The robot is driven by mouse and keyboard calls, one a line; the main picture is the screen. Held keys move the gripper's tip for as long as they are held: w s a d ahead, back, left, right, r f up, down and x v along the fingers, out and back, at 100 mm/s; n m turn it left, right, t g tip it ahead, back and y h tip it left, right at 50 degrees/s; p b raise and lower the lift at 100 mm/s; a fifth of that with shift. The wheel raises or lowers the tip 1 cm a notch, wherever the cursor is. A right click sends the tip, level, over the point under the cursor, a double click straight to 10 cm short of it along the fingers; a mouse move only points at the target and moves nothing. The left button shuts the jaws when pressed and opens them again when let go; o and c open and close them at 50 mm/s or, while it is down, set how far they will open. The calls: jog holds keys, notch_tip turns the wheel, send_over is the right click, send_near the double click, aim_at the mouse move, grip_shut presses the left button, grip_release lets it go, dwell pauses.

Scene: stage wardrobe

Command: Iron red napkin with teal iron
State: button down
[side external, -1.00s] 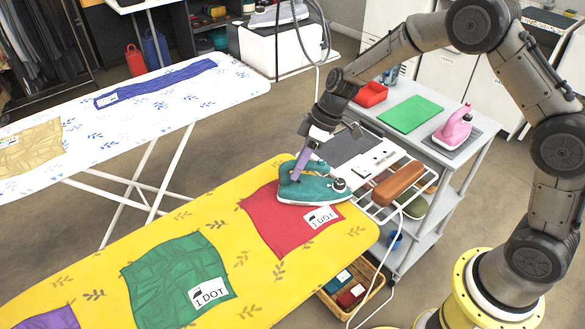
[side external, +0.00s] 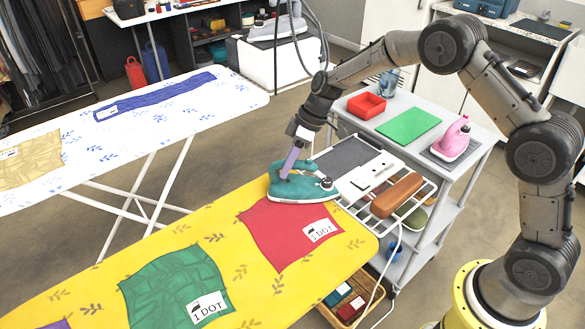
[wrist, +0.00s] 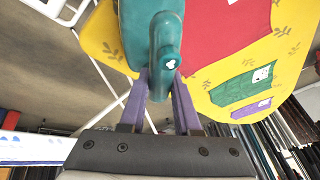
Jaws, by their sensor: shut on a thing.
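The teal iron (side external: 300,186) sits at the far edge of the red napkin, partly over the yellow board beside it. My gripper (side external: 290,165) has purple fingers shut on the iron's handle; in the wrist view the fingers (wrist: 165,95) stand on both sides of the teal handle (wrist: 165,50). The red napkin (side external: 290,232) lies on the yellow ironing board (side external: 90,265) with a white "1 DOT" label (side external: 320,231). It looks mostly flat. Whether the iron's sole touches the cloth or hovers just above it, I cannot tell.
A green wrinkled napkin (side external: 170,285) lies left on the same board. A wire rack (side external: 415,195) with a brown block (side external: 397,195) adjoins the board's right end. A white cord hangs beside the rack.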

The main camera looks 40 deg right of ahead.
jog(key=shift+a, duration=6.3)
notch_tip(320, 180, up, 8)
jog(key=shift+r, duration=0.2)
jog(key=shift+a, duration=0.1)
